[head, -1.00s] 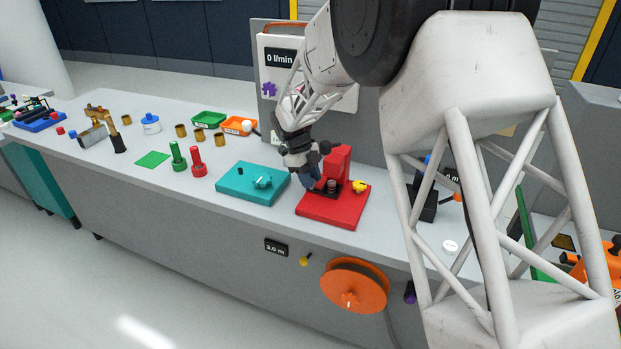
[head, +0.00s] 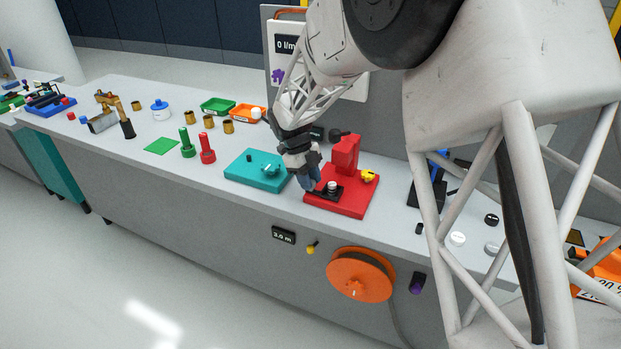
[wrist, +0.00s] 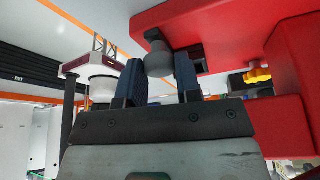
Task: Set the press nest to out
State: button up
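The red press (head: 347,157) stands on its red base on the bench. Its black nest (head: 321,190) sticks out to the left of the press column and carries a small silver round part (head: 332,187). My gripper (head: 312,184) is at the nest's left end. The red press body (wrist: 235,30) is above and right of the fingers there. The knob is hidden behind the fingers in the head view.
A teal fixture (head: 252,168) sits close left of my gripper. A yellow knob (head: 369,176) is on the press's right side. An orange reel (head: 360,274) is on the bench front. Green and red pegs (head: 207,149) stand farther left.

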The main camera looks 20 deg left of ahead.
jog(key=o, duration=0.4)
jog(key=v, duration=0.7)
jog(key=shift+r, duration=0.35)
jog(key=shift+a, duration=0.15)
dwell(0.4)
